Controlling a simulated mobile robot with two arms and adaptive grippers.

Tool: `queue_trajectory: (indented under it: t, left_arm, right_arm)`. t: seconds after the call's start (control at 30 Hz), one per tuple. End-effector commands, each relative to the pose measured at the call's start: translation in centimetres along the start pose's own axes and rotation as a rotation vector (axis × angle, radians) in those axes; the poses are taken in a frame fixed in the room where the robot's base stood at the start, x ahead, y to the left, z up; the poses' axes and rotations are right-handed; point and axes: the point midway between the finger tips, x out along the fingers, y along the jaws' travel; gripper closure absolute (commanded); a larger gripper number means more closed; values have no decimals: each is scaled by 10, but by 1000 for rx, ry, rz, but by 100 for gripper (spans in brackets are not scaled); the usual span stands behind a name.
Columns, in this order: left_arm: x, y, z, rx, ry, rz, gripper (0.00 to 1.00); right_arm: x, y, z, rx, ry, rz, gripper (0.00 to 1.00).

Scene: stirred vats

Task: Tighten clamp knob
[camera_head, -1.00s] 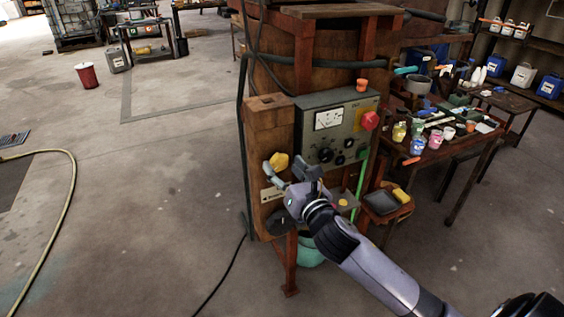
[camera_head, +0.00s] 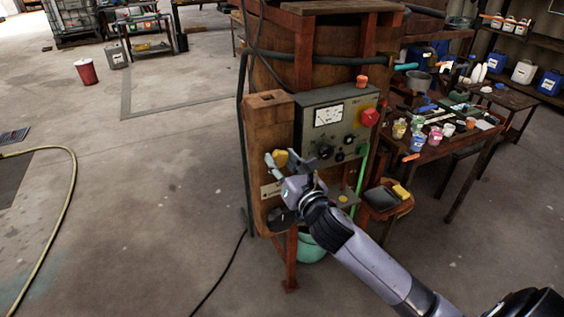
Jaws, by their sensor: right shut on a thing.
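The yellow clamp knob (camera_head: 280,157) sits on the front of a wooden post (camera_head: 268,120) beside a grey control box. My right gripper (camera_head: 284,162) comes in from the lower right and is shut on the knob, with one grey finger along its left side. The gripper hides part of the knob and the post below it. My left gripper is not in view.
The control box (camera_head: 335,96) with a gauge, dark knobs and a red button (camera_head: 370,117) is just right of my gripper. A cluttered workbench (camera_head: 440,150) stands further right. A yellow hose (camera_head: 70,190) lies on the otherwise open floor at left.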

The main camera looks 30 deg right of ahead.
Motion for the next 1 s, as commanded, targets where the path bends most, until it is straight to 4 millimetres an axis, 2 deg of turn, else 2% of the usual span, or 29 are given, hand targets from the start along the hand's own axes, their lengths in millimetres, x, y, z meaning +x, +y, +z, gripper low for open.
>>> queue_trajectory:
  t: [0.2, 0.57, 1.0]
  left_arm:
    - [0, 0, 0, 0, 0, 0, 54]
    - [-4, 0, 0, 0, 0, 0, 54]
    - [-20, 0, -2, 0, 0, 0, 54]
  right_arm:
    - [0, 0, 0, 0, 0, 0, 90]
    - [0, 0, 1, 63, 1, -1, 90]
    - [0, 0, 1, 415, 2, -1, 90]
